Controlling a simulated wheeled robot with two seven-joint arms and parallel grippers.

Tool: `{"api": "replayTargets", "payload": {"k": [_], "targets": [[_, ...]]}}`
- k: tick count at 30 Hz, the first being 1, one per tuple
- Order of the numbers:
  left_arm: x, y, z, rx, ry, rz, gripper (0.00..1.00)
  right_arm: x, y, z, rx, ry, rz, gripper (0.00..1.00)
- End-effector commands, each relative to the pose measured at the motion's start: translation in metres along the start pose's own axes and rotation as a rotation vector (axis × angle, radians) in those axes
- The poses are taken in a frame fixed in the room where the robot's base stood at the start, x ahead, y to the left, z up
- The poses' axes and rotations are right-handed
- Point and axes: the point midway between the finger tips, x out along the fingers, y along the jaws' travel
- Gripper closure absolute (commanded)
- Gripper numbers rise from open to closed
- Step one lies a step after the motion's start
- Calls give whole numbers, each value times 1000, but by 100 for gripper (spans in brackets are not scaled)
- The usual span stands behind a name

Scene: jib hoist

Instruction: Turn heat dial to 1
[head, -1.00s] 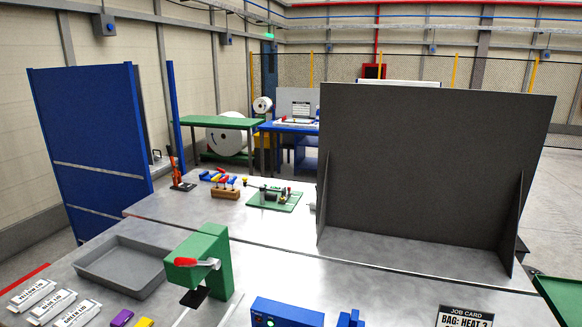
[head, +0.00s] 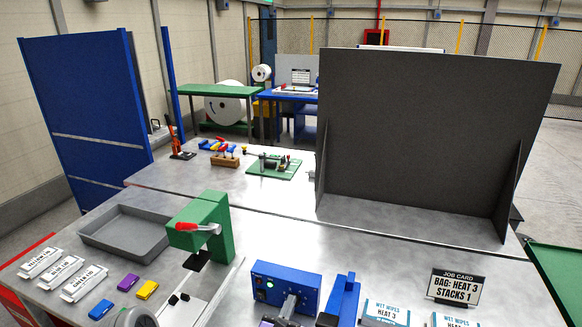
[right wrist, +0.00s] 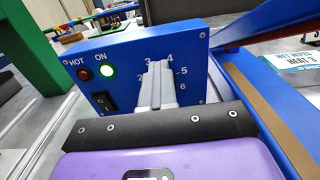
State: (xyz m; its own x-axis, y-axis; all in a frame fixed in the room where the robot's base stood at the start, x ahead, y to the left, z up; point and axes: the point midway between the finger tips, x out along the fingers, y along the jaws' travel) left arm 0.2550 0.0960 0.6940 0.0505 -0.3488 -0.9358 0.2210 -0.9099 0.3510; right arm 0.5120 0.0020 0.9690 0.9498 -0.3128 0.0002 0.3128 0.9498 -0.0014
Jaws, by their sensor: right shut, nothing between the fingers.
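The blue heat control box (head: 270,284) stands on the bench at the lower middle of the head view. In the right wrist view its face (right wrist: 122,62) shows a dark red HOT lamp, a lit green ON lamp and a black rocker switch. Numerals 3, 4, 5 and 6 show around the dial spot; those at the lower left are partly hidden. My right gripper (head: 291,298) is shut, with its grey fingers (right wrist: 156,70) in front of that spot. The fingers hide the dial and its pointer; contact cannot be told.
A job card (head: 455,287) reads heat 3, stacks 1. A blue-edged sealer part (head: 345,295) is right of the box, near wet wipes packs (head: 385,312). A green press (head: 212,225) with a red handle stands left, beside a grey tray (head: 122,232).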

Motion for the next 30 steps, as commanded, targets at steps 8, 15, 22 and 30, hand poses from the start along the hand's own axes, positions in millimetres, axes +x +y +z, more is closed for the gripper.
{"api": "replayTargets", "payload": {"k": [8, 15, 22, 30], "targets": [[1, 0, 0, 0, 0, 0, 57, 6, 5, 4, 12, -12, 2, 100], [1, 0, 0, 0, 0, 0, 57, 6, 5, 3, 12, -11, 2, 100], [-3, 1, 0, 0, 0, 0, 57, 6, 6, 8, 12, -10, 2, 100], [-6, 2, 0, 0, 0, 0, 57, -3, 8, 14, 14, -16, 4, 100]]}}
